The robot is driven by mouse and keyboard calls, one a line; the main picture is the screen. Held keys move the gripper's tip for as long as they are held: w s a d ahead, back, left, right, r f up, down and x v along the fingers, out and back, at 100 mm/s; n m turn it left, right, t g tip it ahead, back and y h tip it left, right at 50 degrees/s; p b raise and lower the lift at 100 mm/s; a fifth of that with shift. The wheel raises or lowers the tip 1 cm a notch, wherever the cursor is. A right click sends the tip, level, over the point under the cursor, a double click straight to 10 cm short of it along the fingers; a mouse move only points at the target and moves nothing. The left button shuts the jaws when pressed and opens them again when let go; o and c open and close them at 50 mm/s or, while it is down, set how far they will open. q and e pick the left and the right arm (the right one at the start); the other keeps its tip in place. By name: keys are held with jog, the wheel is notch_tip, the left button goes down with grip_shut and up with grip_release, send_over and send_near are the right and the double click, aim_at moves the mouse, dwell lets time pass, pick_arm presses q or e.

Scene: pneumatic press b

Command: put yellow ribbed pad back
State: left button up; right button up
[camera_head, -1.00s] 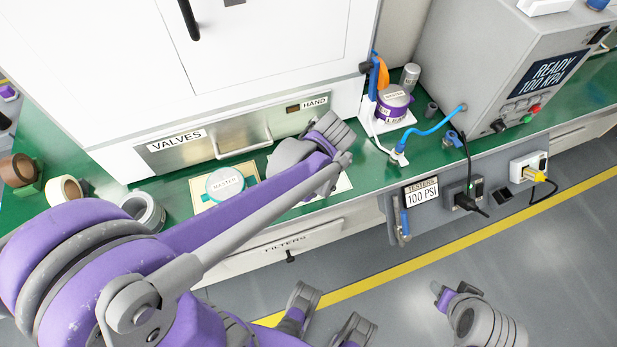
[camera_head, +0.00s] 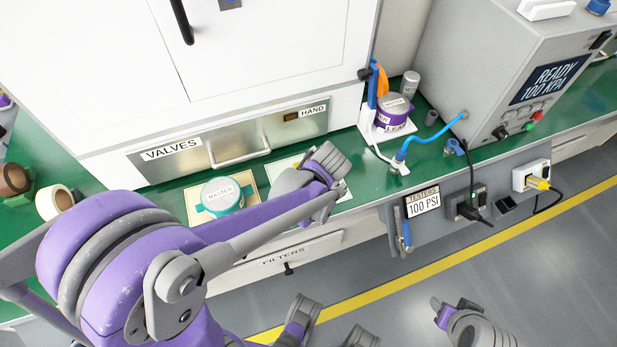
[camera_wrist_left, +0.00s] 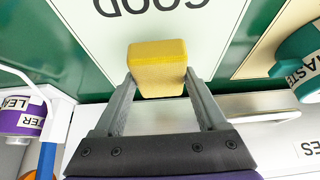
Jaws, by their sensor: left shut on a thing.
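The yellow ribbed pad (camera_wrist_left: 158,68) shows in the left wrist view as a yellow block between my left gripper's fingertips (camera_wrist_left: 158,85). The fingers are shut on it. The pad is over or on a pale card marked GOOD (camera_wrist_left: 205,45); I cannot tell whether it touches the card. In the head view my left wrist is above that pale card (camera_head: 281,165) on the green bench, in front of the VALVES drawer. The wrist and arm hide the fingertips and the pad there.
A teal MASTER roll (camera_head: 222,196) sits on a tan card left of my wrist. A purple LEAK roll (camera_head: 393,115) stands on a white stand to the right, near a blue hose (camera_head: 432,132). The VALVES drawer handle (camera_head: 240,152) juts out behind. Bare green bench lies between card and stand.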

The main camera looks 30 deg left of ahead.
pick_arm(q)
jog(key=shift+f, duration=1.05)
jog(key=shift+f, duration=0.1)
jog(key=shift+f, duration=0.15)
jog(key=o, duration=1.2)
jog(key=shift+o, duration=0.2)
jog(key=a+p+v, duration=0.1)
jog(key=p+v, duration=0.1)
jog(key=v, duration=0.8)
jog(key=s+d+m+h, duration=0.1)
jog(key=s+m+h, duration=0.1)
jog(key=s+m, duration=0.3)
jog(key=s+d+m+t+h, duration=0.1)
jog(key=s+d+m+h, duration=0.1)
jog(key=s+m, duration=0.3)
jog(key=s, duration=0.3)
jog(key=shift+s+d+h, duration=0.2)
jog(key=shift+s+h, duration=0.1)
jog(key=shift+s, duration=0.05)
